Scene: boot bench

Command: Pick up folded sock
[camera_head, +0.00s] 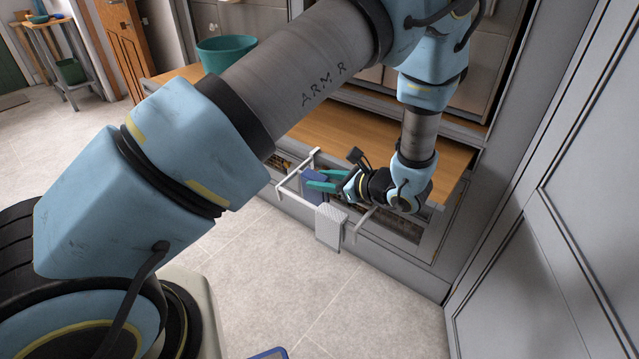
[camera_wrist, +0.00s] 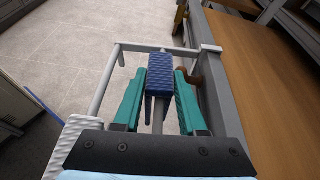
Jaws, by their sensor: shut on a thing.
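The folded sock (camera_head: 314,190) is a dark blue ribbed piece beside the pale rail frame on the front of the bench. In the wrist view the sock (camera_wrist: 160,72) lies between the tips of the two teal fingers, over or just above a thin grey bar. My gripper (camera_head: 321,181) is shut on it, with a finger along each side. My gripper (camera_wrist: 159,95) also fills the lower middle of the wrist view. The sock's lower part is partly hidden, and I cannot tell whether it still touches the bar.
A pale rail frame (camera_head: 294,172) juts from the bench front around my gripper. A light grey textured cloth (camera_head: 331,228) hangs on its front. The wooden bench top (camera_head: 440,150) is behind, with a teal bowl (camera_head: 226,52) at its left. Tiled floor in front is largely clear.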

